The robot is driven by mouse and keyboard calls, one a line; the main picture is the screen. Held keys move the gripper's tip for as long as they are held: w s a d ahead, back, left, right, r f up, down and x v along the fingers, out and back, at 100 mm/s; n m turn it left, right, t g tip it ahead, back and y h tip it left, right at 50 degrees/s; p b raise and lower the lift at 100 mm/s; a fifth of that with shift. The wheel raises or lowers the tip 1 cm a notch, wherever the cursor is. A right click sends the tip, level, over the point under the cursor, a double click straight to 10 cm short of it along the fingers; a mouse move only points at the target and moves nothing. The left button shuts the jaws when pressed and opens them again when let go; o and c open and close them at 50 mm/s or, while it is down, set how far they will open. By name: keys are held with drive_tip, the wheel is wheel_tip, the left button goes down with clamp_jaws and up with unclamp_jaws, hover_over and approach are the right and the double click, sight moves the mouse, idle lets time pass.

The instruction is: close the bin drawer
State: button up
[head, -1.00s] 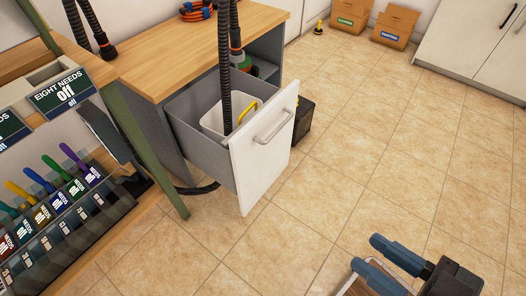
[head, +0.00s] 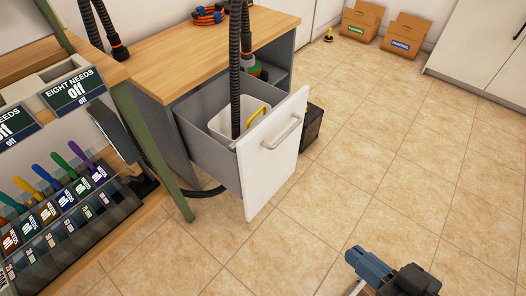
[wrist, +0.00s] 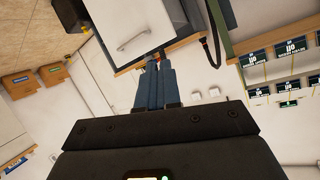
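The bin drawer (head: 272,150) is pulled far out of the wooden-topped cabinet (head: 190,40). It has a white front and grey sides, and a white bin (head: 222,122) with a yellow handle sits inside. A bar handle (head: 283,132) is on its front. My gripper (head: 357,258) is at the lower right in the head view, in front of the drawer and well apart from it. In the wrist view its blue fingers (wrist: 158,66) are together with nothing between them. The drawer front (wrist: 112,15) and its handle (wrist: 133,34) show beyond the fingertips there.
Black hoses (head: 236,60) hang down at the drawer. A green post (head: 152,150) and a rack of coloured-handled tools (head: 60,200) stand at left. A black box (head: 312,125) is behind the drawer front. The tiled floor (head: 400,170) is clear at right.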

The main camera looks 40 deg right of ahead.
drive_tip(key=w+f+m, duration=0.1)
drive_tip(key=f, duration=0.1)
drive_tip(key=w+d+f+m, duration=0.1)
drive_tip(key=w+f, duration=0.1)
drive_tip(key=f, duration=0.1)
drive_tip(key=w+f+m+g, duration=0.1)
drive_tip(key=f+m, duration=0.1)
drive_tip(key=shift+w+d+f+b, duration=0.25)
drive_tip(key=shift+w+f+b, duration=0.05)
drive_tip(key=shift+f+b, duration=0.1)
clamp_jaws()
drive_tip(key=m+t+y+b, duration=0.2)
drive_tip(key=m+t+y, duration=0.3)
drive_tip(key=m, duration=0.2)
approach(249, 142)
drive_tip(key=b+x, duration=0.1)
drive_tip(key=x, duration=0.5)
drive_tip(key=shift+w+a+f, duration=0.1)
drive_tip(key=shift+w, duration=0.3)
drive_tip(key=shift+w, duration=0.15)
